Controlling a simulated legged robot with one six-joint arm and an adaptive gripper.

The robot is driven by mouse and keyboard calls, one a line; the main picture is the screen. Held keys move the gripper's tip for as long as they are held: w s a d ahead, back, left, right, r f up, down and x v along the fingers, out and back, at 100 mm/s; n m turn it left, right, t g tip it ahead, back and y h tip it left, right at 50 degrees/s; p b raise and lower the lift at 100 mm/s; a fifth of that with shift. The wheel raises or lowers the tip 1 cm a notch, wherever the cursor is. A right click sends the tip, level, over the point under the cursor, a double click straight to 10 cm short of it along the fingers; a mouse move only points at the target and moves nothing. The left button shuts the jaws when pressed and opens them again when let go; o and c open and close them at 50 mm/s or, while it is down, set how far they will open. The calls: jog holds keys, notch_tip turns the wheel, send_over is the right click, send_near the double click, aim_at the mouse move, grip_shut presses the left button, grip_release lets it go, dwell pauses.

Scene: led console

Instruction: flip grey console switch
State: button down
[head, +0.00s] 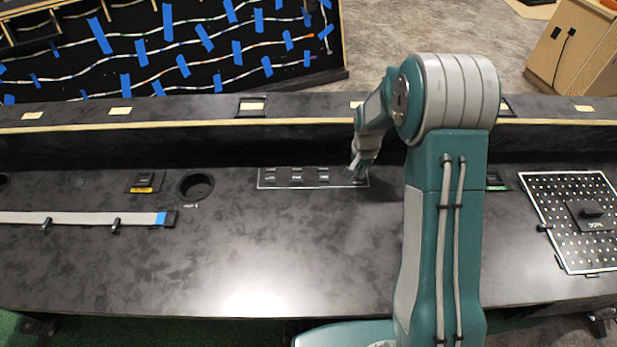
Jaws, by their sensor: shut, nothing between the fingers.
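The console (230,248) is a long black desk running across the head view. A white-outlined panel (280,185) near its back holds a row of small dark switches (297,174) with pale labels. They are too small to tell which is up or down. My gripper (353,176) is at the right end of this panel, pointing down and shut, with nothing in it. It covers the rightmost part of the row. I cannot tell whether its tip touches a switch.
A round hole (196,186) and a yellow-labelled button box (144,182) lie left of the panel. A grey strip (85,218) lies further left. A perforated plate (577,221) with a black handle is at the right. A raised ledge (200,145) runs behind. The front middle is clear.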

jog(key=shift+w, duration=0.9)
notch_tip(320, 180, up, 7)
jog(key=shift+s, duration=0.45)
dwell(0.5)
dwell(0.3)
jog(key=s+r+n+t, duration=0.3)
jog(key=s+r, duration=1)
jog(key=r, duration=0.5)
jog(key=s+r+n+t, duration=0.2)
jog(key=s+r+n, duration=0.1)
jog(key=s, duration=1.3)
jog(key=shift+r+t, duration=0.2)
jog(key=shift+t, duration=0.1)
